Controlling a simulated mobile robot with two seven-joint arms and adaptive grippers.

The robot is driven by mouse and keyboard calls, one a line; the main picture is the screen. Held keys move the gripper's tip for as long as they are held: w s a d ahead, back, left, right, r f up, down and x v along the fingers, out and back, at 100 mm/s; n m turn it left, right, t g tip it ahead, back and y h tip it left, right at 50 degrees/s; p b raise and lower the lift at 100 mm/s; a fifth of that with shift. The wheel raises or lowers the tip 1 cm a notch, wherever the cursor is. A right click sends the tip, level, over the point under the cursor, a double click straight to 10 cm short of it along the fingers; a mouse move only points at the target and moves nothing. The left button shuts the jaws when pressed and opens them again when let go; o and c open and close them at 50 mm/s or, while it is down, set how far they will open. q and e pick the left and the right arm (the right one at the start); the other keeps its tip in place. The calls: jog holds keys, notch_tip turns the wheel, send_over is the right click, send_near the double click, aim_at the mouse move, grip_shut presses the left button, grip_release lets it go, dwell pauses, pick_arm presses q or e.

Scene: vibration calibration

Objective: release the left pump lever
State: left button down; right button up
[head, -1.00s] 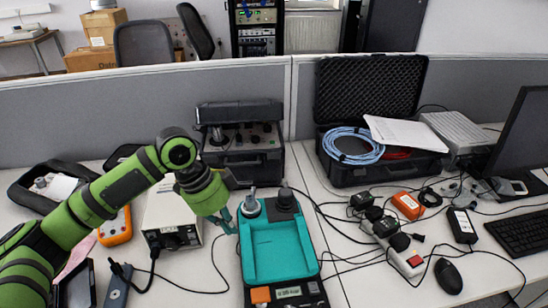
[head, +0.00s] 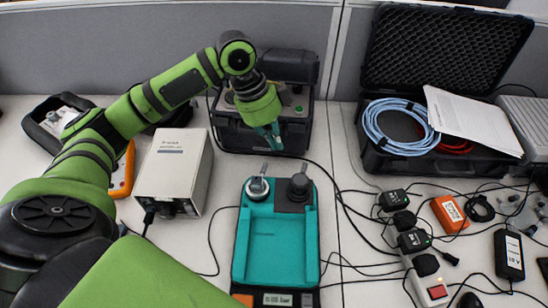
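A teal device (head: 275,245) stands on the desk at the lower middle, with a display on its front end. At its back end are two round fittings with levers: a light grey one on the left (head: 257,187) and a dark one on the right (head: 299,186). My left gripper (head: 274,138) points down behind and above these levers, in front of the black case, and appears apart from both. Its fingers are small and seen at an angle, so I cannot tell whether they are open or shut. My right gripper is out of view.
A black instrument case (head: 232,135) stands behind the gripper. A white box (head: 174,165) stands left of the teal device. An open black case (head: 392,160) holds blue cable (head: 402,145). Adapters, a power strip (head: 432,285) and loose cables crowd the right side.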

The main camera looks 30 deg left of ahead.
aim_at(264, 170)
pick_arm(q)
jog(key=p+x, duration=0.1)
jog(key=x, duration=0.9)
jog(key=shift+d, duration=0.1)
jog(key=a, duration=0.2)
jog(key=a+p, duration=0.1)
jog(key=a, duration=0.1)
jog(key=shift+s, duration=0.4)
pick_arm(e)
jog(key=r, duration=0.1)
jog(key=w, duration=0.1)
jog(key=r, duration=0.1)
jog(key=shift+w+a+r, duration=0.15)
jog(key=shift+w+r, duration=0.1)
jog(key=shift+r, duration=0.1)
pick_arm(q)
jog(key=shift+p, duration=0.35)
